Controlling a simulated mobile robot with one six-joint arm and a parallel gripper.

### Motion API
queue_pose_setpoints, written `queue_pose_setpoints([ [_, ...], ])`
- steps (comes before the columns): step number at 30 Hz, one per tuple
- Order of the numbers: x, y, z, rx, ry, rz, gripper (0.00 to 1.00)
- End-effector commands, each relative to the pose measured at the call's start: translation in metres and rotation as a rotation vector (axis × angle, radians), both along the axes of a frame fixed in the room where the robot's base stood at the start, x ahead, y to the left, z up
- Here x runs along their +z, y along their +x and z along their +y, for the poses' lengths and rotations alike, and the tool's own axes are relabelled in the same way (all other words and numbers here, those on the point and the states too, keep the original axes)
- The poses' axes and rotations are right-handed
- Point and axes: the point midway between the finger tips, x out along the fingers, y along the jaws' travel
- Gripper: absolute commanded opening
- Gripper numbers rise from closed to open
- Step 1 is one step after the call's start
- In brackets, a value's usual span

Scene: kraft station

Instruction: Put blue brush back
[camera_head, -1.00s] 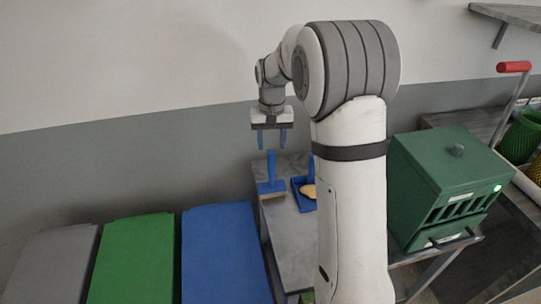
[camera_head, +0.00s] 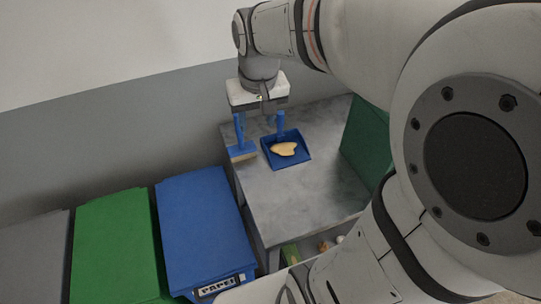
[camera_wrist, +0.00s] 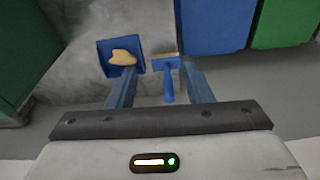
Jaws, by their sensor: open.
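My gripper (camera_head: 255,120) points down over the brush and dustpan handles. It holds nothing. Contact with the brush handle cannot be told, since the fingers and handles overlap in the head view.
Blue (camera_head: 205,225), green (camera_head: 115,245) and grey (camera_head: 35,255) bins stand left of the table; the blue one has a paper label. A green box (camera_head: 366,145) is on the right, partly hidden by my arm. The table's middle is bare.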

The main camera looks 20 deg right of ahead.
Motion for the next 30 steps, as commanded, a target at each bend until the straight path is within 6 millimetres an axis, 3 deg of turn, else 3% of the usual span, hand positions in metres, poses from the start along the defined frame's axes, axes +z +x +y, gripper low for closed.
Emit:
queue_pose_setpoints([
  [1, -0.001, -0.02, 0.0, 0.007, -0.001, -0.018, 0.46],
  [6, -0.014, -0.069, 0.0, 0.033, -0.007, -0.062, 0.46],
  [12, -0.027, -0.1, 0.004, 0.052, -0.012, -0.09, 0.46],
  [30, -0.03, -0.105, 0.004, 0.056, -0.013, -0.093, 0.46],
])
